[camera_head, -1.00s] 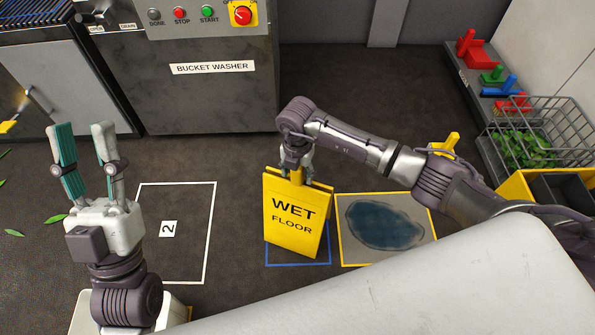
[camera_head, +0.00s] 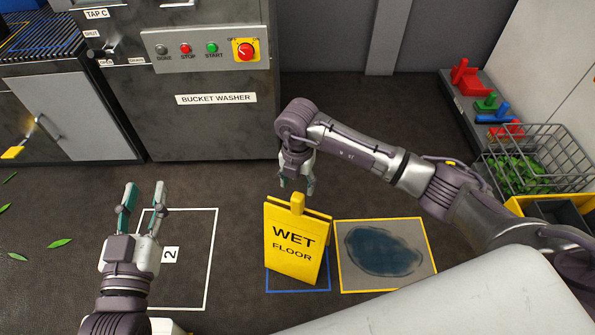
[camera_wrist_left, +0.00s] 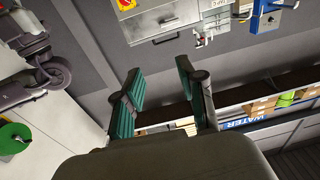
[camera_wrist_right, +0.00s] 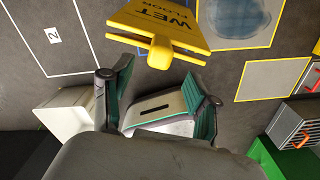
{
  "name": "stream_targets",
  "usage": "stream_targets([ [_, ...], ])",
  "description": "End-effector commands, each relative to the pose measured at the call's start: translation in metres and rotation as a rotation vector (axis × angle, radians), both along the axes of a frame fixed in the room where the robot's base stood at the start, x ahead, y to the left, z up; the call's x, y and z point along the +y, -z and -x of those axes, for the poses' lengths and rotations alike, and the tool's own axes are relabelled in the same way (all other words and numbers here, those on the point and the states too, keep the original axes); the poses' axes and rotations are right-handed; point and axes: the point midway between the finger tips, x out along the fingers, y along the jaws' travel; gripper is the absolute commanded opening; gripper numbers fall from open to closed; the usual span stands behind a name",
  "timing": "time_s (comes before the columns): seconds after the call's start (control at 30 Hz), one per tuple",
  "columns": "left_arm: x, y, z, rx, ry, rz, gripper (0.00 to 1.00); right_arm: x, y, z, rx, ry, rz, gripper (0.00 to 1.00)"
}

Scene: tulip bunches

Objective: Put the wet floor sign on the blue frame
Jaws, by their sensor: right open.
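The yellow wet floor sign (camera_head: 292,242) stands upright on the floor at the middle of the head view. Its base is within the blue frame (camera_head: 300,290), whose outline shows along the front and right of the sign; the rest is hidden behind it. My right gripper (camera_head: 297,186) is open and empty, just above and behind the sign's top knob. The sign also shows at the top of the right wrist view (camera_wrist_right: 165,28), apart from the fingers. My left gripper (camera_head: 145,190) is open and empty above the white frame at left, away from the sign.
A yellow-edged grey patch with a dark puddle (camera_head: 385,250) lies right of the sign. The white frame marked 2 (camera_head: 212,260) is at left. The bucket washer (camera_head: 215,125) stands behind. A wire basket with green leaves (camera_head: 540,165) is at the right.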

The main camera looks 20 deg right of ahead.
Motion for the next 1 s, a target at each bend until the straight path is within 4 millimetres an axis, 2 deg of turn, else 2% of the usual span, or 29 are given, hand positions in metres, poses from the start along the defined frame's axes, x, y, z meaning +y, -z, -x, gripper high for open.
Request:
stream_targets([
  [0.1, 0.003, 0.017, 0.002, 0.107, -0.006, -0.027, 0.40, 0.000, -0.016, 0.000, -0.002, -0.001, -0.001, 0.60],
  [0.3, 0.007, 0.035, 0.005, 0.200, -0.013, -0.052, 0.40, 0.000, -0.026, 0.000, -0.001, 0.000, 0.001, 0.60],
  [0.87, 0.007, 0.037, 0.005, 0.211, -0.014, -0.054, 0.40, 0.000, -0.027, 0.000, 0.000, -0.001, -0.001, 0.60],
  [0.93, 0.007, 0.037, 0.005, 0.211, -0.013, -0.054, 0.40, 0.006, -0.025, 0.002, 0.001, -0.011, -0.025, 0.60],
  [1.0, 0.007, 0.037, 0.005, 0.211, -0.013, -0.054, 0.40, 0.023, -0.023, 0.007, -0.001, -0.040, -0.094, 0.60],
])
